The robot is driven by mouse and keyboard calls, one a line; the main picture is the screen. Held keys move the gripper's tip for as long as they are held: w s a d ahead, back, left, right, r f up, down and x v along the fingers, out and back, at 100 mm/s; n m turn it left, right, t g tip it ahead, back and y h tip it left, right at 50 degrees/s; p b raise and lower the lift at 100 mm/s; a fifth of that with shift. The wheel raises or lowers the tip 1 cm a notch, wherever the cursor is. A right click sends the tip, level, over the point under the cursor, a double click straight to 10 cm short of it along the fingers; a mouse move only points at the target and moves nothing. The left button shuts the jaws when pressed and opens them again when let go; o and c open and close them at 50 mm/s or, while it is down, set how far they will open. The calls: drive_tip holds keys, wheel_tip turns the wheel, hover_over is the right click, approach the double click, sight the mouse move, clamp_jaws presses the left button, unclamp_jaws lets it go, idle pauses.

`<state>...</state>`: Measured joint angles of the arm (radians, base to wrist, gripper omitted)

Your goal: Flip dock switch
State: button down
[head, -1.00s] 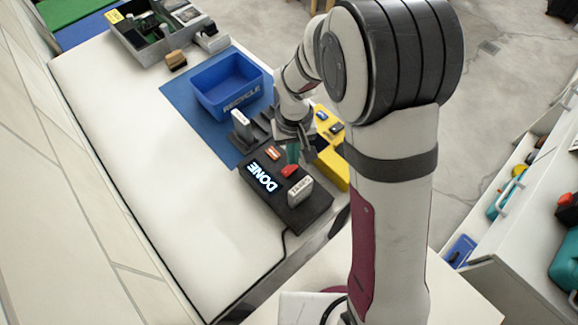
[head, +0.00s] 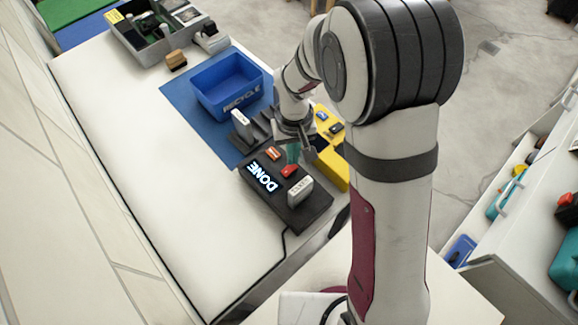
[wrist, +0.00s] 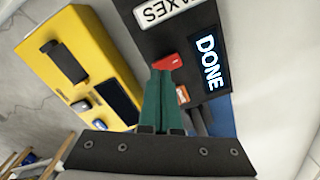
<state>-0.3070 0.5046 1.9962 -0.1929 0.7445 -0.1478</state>
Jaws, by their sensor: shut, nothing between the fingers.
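The black dock (head: 258,189) lies at the near end of the white table, with a lit display (head: 264,176) reading DONE. A red switch (head: 289,171) sits on its top, and it also shows in the wrist view (wrist: 172,62). A white block labelled TAXES (head: 300,192) stands in the dock beside the switch. An orange piece (head: 273,153) is on the other side. My gripper (wrist: 166,72) is shut and empty, its green fingertips right at the red switch. Whether they touch it I cannot tell.
A blue RECYCLE bin (head: 230,88) stands on a blue mat (head: 190,103). Another white block (head: 242,125) stands near the dock. A yellow case (wrist: 77,30) with small devices lies beside the dock. A grey tray (head: 133,45) is at the far end. The table's left side is clear.

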drive_tip(key=shift+f, duration=0.95)
idle(0.3)
drive_tip(key=shift+r, duration=3.55)
